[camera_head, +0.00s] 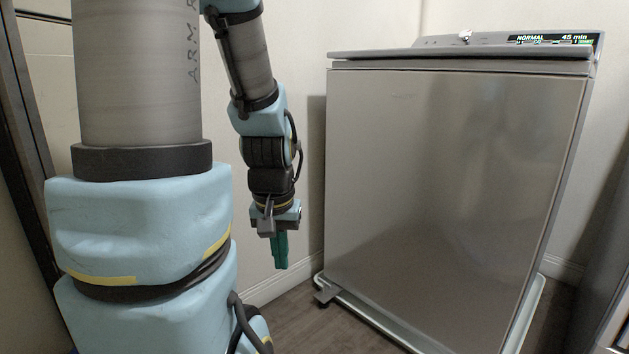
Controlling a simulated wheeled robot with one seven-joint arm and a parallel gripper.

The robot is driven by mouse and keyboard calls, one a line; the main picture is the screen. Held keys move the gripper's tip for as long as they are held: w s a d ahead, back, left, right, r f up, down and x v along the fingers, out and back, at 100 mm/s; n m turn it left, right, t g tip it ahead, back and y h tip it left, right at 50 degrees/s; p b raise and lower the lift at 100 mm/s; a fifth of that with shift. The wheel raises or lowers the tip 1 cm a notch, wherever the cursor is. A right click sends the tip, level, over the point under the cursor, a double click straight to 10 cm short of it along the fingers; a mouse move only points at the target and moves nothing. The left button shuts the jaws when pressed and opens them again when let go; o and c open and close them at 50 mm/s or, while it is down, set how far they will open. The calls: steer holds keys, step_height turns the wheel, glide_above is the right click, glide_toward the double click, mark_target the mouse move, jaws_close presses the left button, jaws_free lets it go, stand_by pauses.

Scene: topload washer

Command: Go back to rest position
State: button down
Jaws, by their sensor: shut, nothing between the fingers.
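My gripper (281,266) hangs at the end of my arm, pointing down, left of the washer and in front of the pale wall. Its green fingers are together with nothing between them. The topload washer (450,190) stands at the right with a plain grey front. Its lid (460,54) looks closed. A knob (465,36) and a lit display (552,39) reading NORMAL and 45 min sit on its top panel. A gap separates my gripper from the washer's left side.
The washer stands in a light tray (365,313) on a dark wood floor (290,322). A pale wall (370,22) runs behind it. A grey appliance or cabinet edge (606,300) is at the far right. A dark frame (25,130) is at the far left.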

step_height(320, 180, up, 38)
steer(key=p, duration=3.7)
steer(key=shift+s+a, duration=0.2)
steer(key=shift+s, duration=0.1)
